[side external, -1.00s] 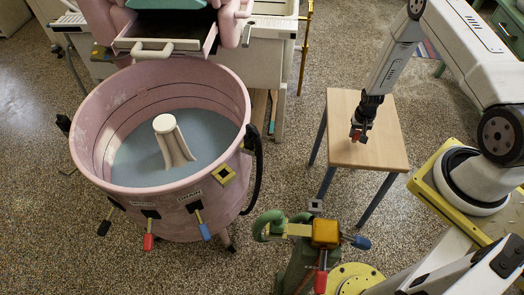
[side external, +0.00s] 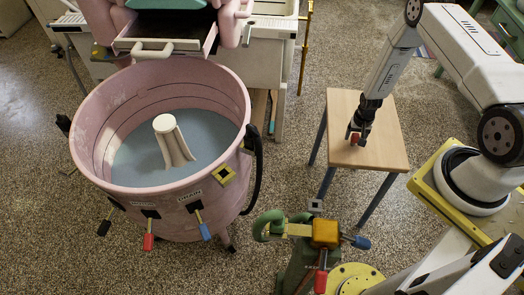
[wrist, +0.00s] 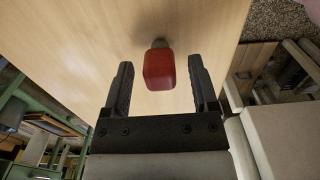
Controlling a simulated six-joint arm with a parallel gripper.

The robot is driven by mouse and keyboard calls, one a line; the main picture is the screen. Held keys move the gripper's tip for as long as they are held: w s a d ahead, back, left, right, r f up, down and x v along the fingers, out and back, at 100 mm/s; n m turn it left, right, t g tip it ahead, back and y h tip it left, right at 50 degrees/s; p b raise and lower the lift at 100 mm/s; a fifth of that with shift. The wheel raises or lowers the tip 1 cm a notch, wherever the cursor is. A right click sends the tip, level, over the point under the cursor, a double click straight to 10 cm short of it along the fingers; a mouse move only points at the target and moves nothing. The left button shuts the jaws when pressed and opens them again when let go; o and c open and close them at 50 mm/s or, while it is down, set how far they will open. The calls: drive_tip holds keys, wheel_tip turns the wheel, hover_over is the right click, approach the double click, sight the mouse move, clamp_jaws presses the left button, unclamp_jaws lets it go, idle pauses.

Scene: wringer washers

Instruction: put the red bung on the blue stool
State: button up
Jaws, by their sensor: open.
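The red bung (side external: 354,138) is at the tabletop of the stool (side external: 384,152), which has a pale wooden top and blue-grey legs. In the wrist view the bung (wrist: 159,70) shows a red block-like body with a grey end towards the wood (wrist: 75,60). My gripper (side external: 357,133) points down over the left-middle of the stool top. In the wrist view its fingers (wrist: 160,66) are apart, one on each side of the bung, with gaps between. Whether the bung's underside touches the wood is hard to tell.
A pink washer tub (side external: 160,215) with water and a cream agitator (side external: 172,140) stands left. A green vise-like clamp (side external: 290,228) with an orange block (side external: 326,233) is in front of the stool. The right and front of the stool top are bare.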

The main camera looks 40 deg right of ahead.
sight(355, 135)
drive_tip(key=shift+r, duration=0.2)
wheel_tip(355, 135, up, 12)
idle(0.9)
idle(0.6)
drive_tip(key=w+a+r+n+t, duration=0.15)
drive_tip(key=a+r+n, duration=0.25)
drive_tip(key=a+r, duration=0.8)
drive_tip(key=s+a+r+n+t, duration=0.1)
drive_tip(key=s+a+r+n, duration=0.4)
drive_tip(key=a+r, duration=0.4)
drive_tip(key=v, duration=0.3)
drive_tip(key=shift+s+r, duration=0.3)
drive_tip(key=shift+r, duration=0.05)
